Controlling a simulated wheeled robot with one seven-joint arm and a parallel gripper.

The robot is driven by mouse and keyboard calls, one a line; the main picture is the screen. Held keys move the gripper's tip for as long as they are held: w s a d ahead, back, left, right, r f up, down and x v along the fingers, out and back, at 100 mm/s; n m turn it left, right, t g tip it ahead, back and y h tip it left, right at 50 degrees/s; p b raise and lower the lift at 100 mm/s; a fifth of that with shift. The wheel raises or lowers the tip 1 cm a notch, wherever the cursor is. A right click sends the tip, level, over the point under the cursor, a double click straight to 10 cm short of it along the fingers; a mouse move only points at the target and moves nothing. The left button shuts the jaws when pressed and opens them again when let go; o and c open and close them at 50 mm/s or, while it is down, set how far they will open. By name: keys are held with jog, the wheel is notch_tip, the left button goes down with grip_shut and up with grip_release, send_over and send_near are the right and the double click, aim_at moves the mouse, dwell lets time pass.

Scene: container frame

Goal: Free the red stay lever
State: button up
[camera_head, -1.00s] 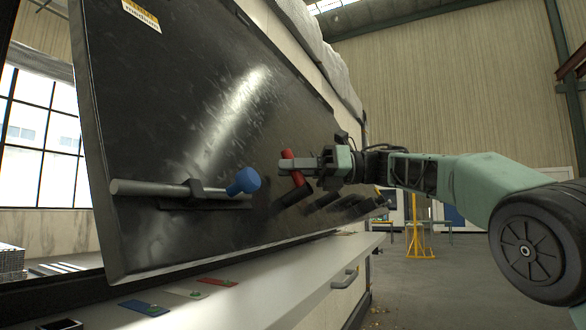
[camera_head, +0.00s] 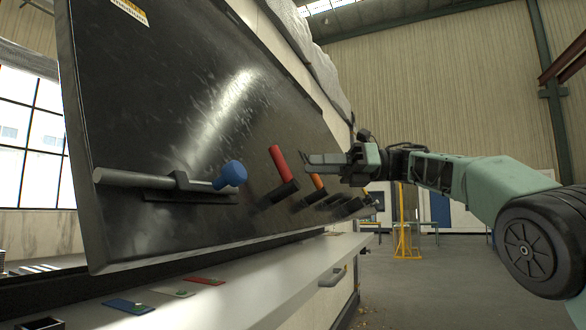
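The red stay lever (camera_head: 279,163) stands out from the dark tilted panel, its red grip above a dark base. It leans with its top slightly left. My gripper (camera_head: 306,158) is just right of the red grip, with a small gap between them in the picture, and holds nothing that I can see. The fingers are seen edge-on, so their opening is unclear. An orange-gripped lever (camera_head: 317,181) is partly hidden behind my gripper.
A lever with a blue knob (camera_head: 231,173) and a grey rod lies across the panel (camera_head: 150,110) at left. More dark levers continue right, below my gripper. A pale ledge (camera_head: 235,284) with coloured plates runs below. Open floor lies to the right.

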jog(key=w+d, duration=0.1)
jog(key=d, duration=0.8)
jog(key=shift+w, duration=0.25)
jog(key=shift+r, duration=0.1)
